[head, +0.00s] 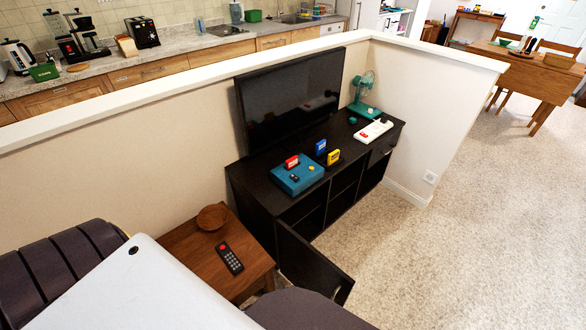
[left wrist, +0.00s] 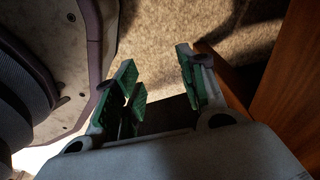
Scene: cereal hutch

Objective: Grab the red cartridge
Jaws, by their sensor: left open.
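The red cartridge (head: 292,162) stands upright in the teal console (head: 297,178) on the dark TV cabinet (head: 258,192) in the head view. A blue cartridge (head: 321,147) and a yellow cartridge (head: 333,157) stand just to its right. My left gripper (left wrist: 160,85) shows in the left wrist view with its green-padded fingers apart and nothing between them. It is over the floor near brown wood, well away from the red cartridge. My left gripper cannot be made out in the head view. My right gripper is in neither view.
A wooden side table (head: 204,250) holds a remote (head: 229,258) and a brown bowl (head: 212,216). A dark cabinet door (head: 312,262) hangs open at the front. The television (head: 290,98) stands behind the console. Carpet there is clear.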

